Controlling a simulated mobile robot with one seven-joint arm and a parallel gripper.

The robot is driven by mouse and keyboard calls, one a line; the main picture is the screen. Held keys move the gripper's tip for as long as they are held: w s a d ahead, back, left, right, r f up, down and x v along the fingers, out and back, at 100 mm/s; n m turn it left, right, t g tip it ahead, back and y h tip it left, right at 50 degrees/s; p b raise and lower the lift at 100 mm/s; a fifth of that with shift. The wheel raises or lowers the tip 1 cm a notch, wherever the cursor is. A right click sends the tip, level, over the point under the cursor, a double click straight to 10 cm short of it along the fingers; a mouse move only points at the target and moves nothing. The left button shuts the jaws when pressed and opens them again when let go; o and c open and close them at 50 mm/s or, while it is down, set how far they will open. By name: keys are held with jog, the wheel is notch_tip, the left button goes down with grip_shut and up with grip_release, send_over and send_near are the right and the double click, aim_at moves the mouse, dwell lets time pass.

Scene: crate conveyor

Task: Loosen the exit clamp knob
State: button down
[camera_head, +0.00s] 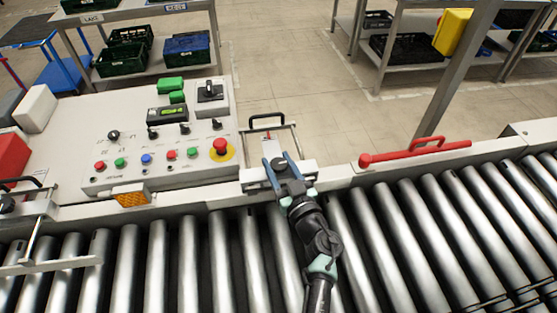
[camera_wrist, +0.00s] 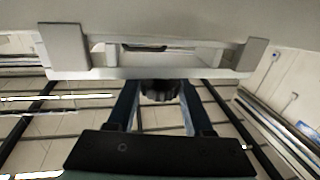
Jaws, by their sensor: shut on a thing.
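The exit clamp is a pale metal fixture with a black looped handle (camera_head: 267,119), mounted on the conveyor's side rail. Its black ribbed knob (camera_wrist: 160,92) sits below the clamp's plate (camera_wrist: 150,73) in the wrist view. My gripper (camera_head: 281,168) reaches over the rollers to the clamp. It also shows in the wrist view (camera_wrist: 160,98), with one blue finger on each side of the knob, shut on it. In the head view the knob is mostly hidden by my gripper.
A control panel with coloured buttons and a red emergency stop (camera_head: 221,148) stands left of the clamp. A red handle bar (camera_head: 415,152) lies on the rail to the right. Another clamp (camera_head: 45,240) is at far left. Metal rollers (camera_head: 400,220) fill the front.

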jog(key=shift+c, duration=1.5)
grip_release()
jog(key=p+v, duration=0.2)
jog(key=v, duration=1.1)
jog(key=shift+a, duration=0.1)
